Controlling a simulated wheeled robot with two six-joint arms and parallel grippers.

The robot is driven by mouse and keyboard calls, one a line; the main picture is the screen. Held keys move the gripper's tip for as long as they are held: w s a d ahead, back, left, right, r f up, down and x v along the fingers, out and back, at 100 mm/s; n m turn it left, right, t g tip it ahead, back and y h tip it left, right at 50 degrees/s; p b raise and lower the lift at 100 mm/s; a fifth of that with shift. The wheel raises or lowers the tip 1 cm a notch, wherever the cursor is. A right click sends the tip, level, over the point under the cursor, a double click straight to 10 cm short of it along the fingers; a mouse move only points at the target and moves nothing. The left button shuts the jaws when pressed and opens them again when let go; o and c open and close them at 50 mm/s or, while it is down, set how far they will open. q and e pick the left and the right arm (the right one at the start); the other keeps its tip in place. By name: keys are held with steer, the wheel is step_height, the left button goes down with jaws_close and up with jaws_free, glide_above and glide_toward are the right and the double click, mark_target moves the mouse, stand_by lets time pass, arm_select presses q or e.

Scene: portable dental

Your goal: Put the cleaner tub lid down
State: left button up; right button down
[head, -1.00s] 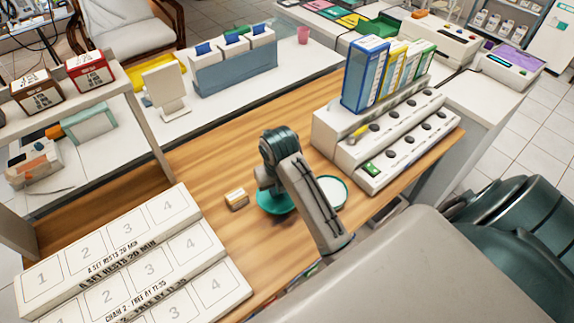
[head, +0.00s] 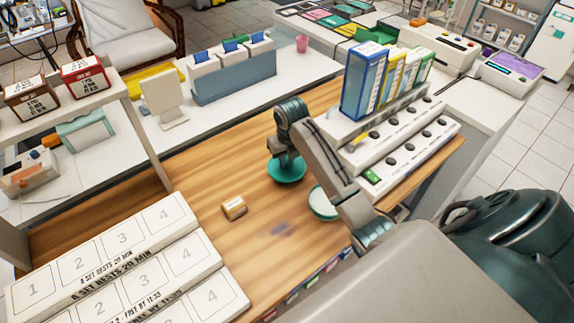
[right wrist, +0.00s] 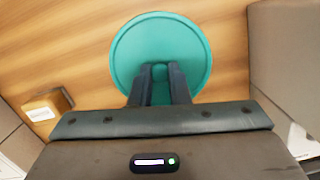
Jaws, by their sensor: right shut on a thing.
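The cleaner tub lid is a round teal disc (head: 287,173) with a small knob. My right gripper (head: 284,158) is over it. In the right wrist view the lid (right wrist: 190,45) lies flat across the fingers, and my right gripper (right wrist: 160,75) is shut on its central knob. I cannot tell whether the lid touches the wooden table or hovers just above it. The open tub (head: 323,204), round and whitish with a teal side, stands nearer to me, partly hidden by my right forearm. My left gripper is not in view.
A small tan box (head: 234,207) with a white label sits on the wooden table (head: 205,170), left of the lid. White numbered stepped trays (head: 125,240) fill the front left. A white stepped rack (head: 400,140) with upright boxes stands to the right. Bare wood lies left of the lid.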

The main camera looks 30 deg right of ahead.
mark_target(287, 162)
step_height(287, 162, down, 3)
steer(key=shift+f+p, duration=0.1)
steer(key=shift+p, duration=0.5)
steer(key=shift+f, duration=0.15)
steer(key=shift+f, duration=0.1)
steer(key=c, duration=1.4)
jaws_free()
